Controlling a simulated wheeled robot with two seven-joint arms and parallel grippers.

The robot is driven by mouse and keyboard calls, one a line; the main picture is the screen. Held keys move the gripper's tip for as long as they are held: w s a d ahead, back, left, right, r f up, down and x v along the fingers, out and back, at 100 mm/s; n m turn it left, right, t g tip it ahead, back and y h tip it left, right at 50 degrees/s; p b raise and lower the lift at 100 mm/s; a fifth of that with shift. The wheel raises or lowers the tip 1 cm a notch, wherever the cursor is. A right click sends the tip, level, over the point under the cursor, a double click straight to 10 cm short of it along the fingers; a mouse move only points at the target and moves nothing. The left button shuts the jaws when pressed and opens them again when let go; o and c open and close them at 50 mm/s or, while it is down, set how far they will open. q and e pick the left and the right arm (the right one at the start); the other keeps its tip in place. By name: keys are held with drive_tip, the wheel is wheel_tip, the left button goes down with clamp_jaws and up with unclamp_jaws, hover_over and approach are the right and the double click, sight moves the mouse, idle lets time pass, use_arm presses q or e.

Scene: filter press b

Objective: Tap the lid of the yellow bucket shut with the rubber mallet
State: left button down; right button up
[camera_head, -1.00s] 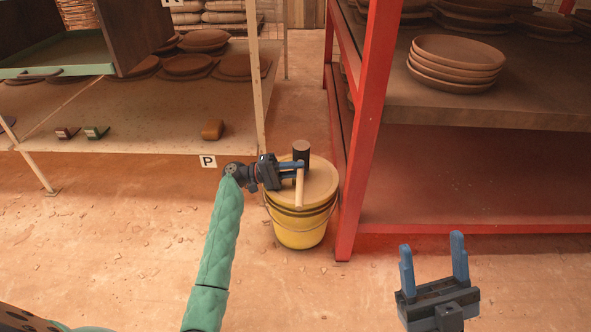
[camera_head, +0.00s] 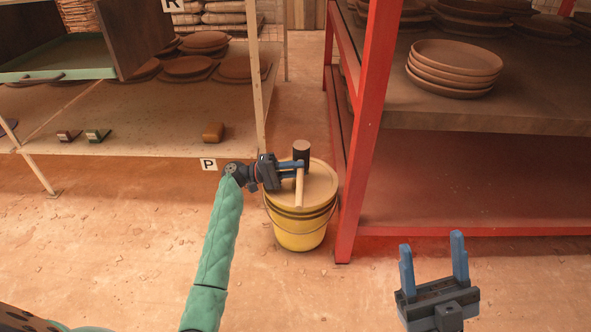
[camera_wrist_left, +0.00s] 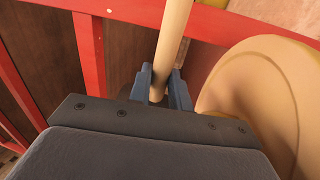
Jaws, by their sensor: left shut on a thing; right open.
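The yellow bucket (camera_head: 299,236) stands upright on the floor beside the red rack's post, with a tan lid (camera_head: 322,187) on top. In the left wrist view the lid (camera_wrist_left: 245,85) is at the right. My left gripper (camera_head: 300,170) is shut on the wooden handle of the rubber mallet (camera_head: 301,150) and appears over the lid. The mallet's dark head is at the far end of the handle. The handle also shows between the fingers in the left wrist view (camera_wrist_left: 172,40). I cannot tell whether the mallet touches the lid. My right gripper (camera_head: 432,258) is open and empty at the lower right.
The red rack (camera_head: 357,150) stands close to the bucket's right, with stacked clay plates (camera_head: 453,68) on its shelf. A pale shelf (camera_head: 150,125) with small blocks and discs is at the left. The floor in front of the bucket is clear.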

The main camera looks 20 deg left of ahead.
use_arm(q)
drive_tip(key=shift+r+p, duration=2.65)
drive_tip(key=shift+r, duration=1.35)
